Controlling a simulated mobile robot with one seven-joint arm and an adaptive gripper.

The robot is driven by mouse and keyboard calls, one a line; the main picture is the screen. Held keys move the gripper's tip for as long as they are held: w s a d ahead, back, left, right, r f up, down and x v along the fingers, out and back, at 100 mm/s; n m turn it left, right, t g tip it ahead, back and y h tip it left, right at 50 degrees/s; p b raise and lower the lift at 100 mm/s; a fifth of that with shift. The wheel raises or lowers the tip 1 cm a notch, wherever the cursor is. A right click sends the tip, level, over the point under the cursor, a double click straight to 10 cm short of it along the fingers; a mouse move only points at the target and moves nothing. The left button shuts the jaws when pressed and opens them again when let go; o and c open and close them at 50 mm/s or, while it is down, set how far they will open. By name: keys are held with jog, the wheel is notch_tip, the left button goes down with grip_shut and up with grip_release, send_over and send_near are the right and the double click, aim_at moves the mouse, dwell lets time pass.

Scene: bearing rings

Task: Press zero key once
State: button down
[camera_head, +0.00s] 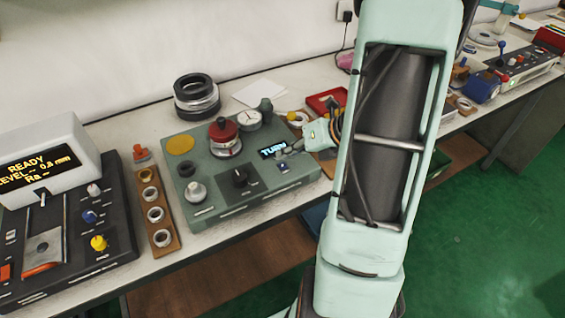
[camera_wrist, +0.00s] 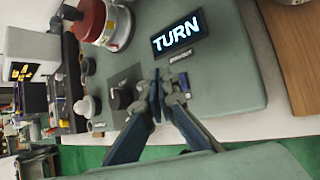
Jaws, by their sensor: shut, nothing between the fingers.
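The green device (camera_head: 215,150) stands on the bench, with a small dark display (camera_head: 272,149) that reads TURN. The display is also large in the wrist view (camera_wrist: 180,33), with a small label plate just below it. A small blue-and-white key (camera_head: 283,167) sits on the panel below the display; its marking is too small to read, so I cannot tell if it is the zero key. My gripper (camera_head: 291,150) is shut and empty, low over the panel beside the display. In the wrist view its fingertips (camera_wrist: 162,87) hide part of the panel below the label; contact cannot be told.
A black knob (camera_head: 240,177) and a white knob (camera_head: 195,192) are left of the key. A red-topped ring stack (camera_head: 223,138) and a dial gauge (camera_head: 249,120) stand behind.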

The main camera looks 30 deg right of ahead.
aim_at(285, 166)
notch_tip(285, 166, up, 4)
jog(key=p, duration=0.3)
jog(key=shift+r, duration=0.15)
dwell(0.5)
